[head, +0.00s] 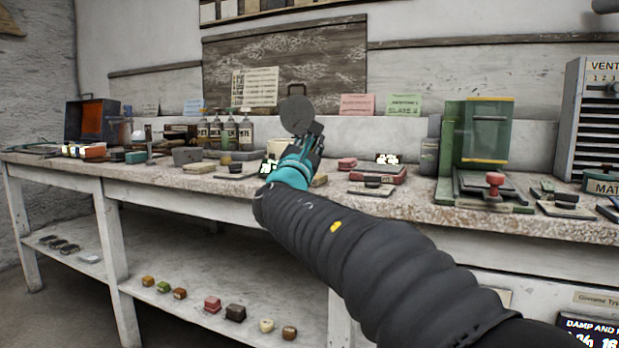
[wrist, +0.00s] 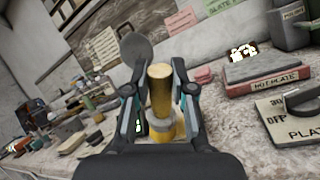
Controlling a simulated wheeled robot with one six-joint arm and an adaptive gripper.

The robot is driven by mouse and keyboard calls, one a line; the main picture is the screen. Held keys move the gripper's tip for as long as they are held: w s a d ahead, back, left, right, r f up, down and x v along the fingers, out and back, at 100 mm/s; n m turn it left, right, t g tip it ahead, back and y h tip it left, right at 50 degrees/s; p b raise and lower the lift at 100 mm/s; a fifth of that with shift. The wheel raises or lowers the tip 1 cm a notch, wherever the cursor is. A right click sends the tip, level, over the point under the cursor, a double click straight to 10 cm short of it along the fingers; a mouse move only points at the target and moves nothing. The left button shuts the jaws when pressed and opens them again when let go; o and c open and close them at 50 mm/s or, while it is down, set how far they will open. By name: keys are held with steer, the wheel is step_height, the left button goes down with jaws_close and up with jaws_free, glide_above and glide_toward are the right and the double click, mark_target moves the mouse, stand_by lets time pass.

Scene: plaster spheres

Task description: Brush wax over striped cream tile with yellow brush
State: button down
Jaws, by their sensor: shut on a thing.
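My gripper (head: 303,146) is over the far-side workbench in the head view, its teal and black fingers pointing up and away. In the wrist view my gripper (wrist: 159,78) is shut on a yellow cylinder, which looks like the handle of the yellow brush (wrist: 161,92). The bristles cannot be made out, and my gripper hides the brush in the head view. Several small tiles and blocks lie on the bench. I cannot tell which is the striped cream tile or where the wax is.
A red hot plate (head: 377,175) stands right of my gripper and also shows in the wrist view (wrist: 265,83). A grey disc (head: 297,114) rises behind my gripper. A green press (head: 480,140) and bottles (head: 228,132) stand on the crowded workbench (head: 430,212).

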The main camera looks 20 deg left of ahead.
steer(key=shift+w, duration=0.15)
steer(key=shift+w+r, duration=0.1)
steer(key=shift+w, duration=0.1)
steer(key=shift+s, duration=0.35)
stand_by(1.1)
steer(key=w, duration=0.3)
steer(key=shift+w+d, duration=0.15)
steer(key=shift+w, duration=0.25)
stand_by(0.5)
steer(key=shift+s, duration=0.1)
